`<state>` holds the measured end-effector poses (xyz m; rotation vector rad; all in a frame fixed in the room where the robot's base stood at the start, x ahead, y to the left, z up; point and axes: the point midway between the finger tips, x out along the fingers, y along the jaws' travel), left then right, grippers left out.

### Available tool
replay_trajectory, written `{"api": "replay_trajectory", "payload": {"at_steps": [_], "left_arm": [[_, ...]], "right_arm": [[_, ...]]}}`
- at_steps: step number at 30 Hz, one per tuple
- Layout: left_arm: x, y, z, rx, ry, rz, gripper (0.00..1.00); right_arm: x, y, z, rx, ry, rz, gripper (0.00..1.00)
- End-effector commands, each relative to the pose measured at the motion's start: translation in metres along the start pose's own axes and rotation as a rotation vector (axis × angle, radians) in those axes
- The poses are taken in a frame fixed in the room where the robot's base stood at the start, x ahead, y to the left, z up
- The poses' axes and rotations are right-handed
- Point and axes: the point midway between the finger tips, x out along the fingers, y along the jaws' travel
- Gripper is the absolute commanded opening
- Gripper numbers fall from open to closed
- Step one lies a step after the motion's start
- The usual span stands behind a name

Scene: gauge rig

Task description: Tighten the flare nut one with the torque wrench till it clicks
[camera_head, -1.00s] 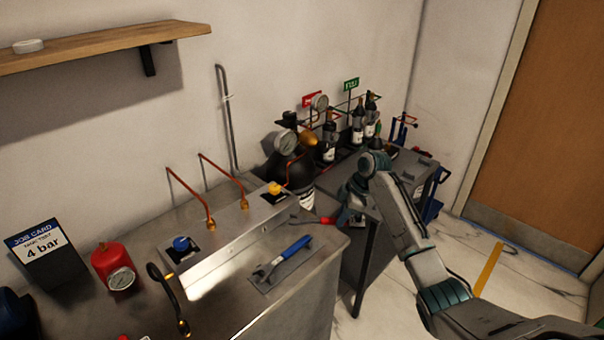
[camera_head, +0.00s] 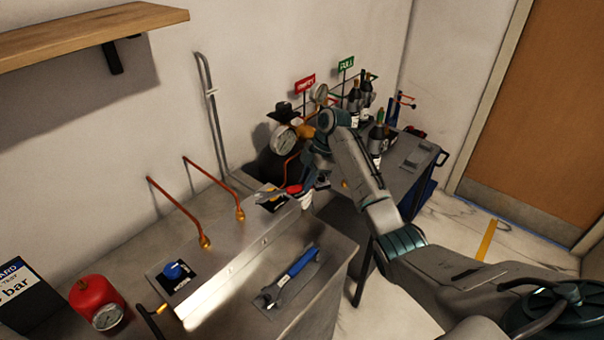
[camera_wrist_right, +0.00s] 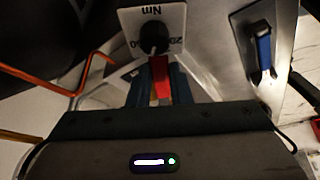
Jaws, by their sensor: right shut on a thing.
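The right wrist view shows the red handle (camera_wrist_right: 160,80) between the fingers. A white plate marked Nm with a round black part (camera_wrist_right: 153,38) appears just beyond it. Two copper pipes end in brass flare nuts on the block, a nearer nut (camera_head: 205,242) and a farther nut (camera_head: 240,214); which is number one I cannot tell. The wrench's head is hard to make out. My left gripper is out of view.
A blue-handled wrench (camera_head: 290,270) lies on a grey pad at the bench front. A blue knob (camera_head: 174,270) and a red gauge canister (camera_head: 97,302) are at left. A dark trolley (camera_head: 408,165) with bottles stands behind my right arm.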

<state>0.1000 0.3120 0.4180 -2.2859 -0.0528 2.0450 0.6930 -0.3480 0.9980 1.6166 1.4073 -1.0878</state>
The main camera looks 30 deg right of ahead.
Motion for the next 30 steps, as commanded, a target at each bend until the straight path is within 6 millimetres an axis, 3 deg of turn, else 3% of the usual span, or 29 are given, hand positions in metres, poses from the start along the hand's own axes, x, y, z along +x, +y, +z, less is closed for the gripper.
{"api": "replay_trajectory", "payload": {"at_steps": [11, 15, 23, 30], "left_arm": [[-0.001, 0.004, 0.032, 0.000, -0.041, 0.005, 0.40], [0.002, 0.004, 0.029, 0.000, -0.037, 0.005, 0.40], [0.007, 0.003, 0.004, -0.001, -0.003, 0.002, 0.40], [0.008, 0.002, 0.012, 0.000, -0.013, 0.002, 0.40]], "right_arm": [[0.003, 0.000, 0.000, 0.000, 0.001, 0.000, 0.00], [0.011, 0.000, 0.000, 0.000, 0.001, 0.000, 0.00], [0.030, -0.001, 0.001, 0.001, 0.000, 0.000, 0.00], [0.037, 0.000, 0.000, 0.000, 0.000, 0.001, 0.00]]}}
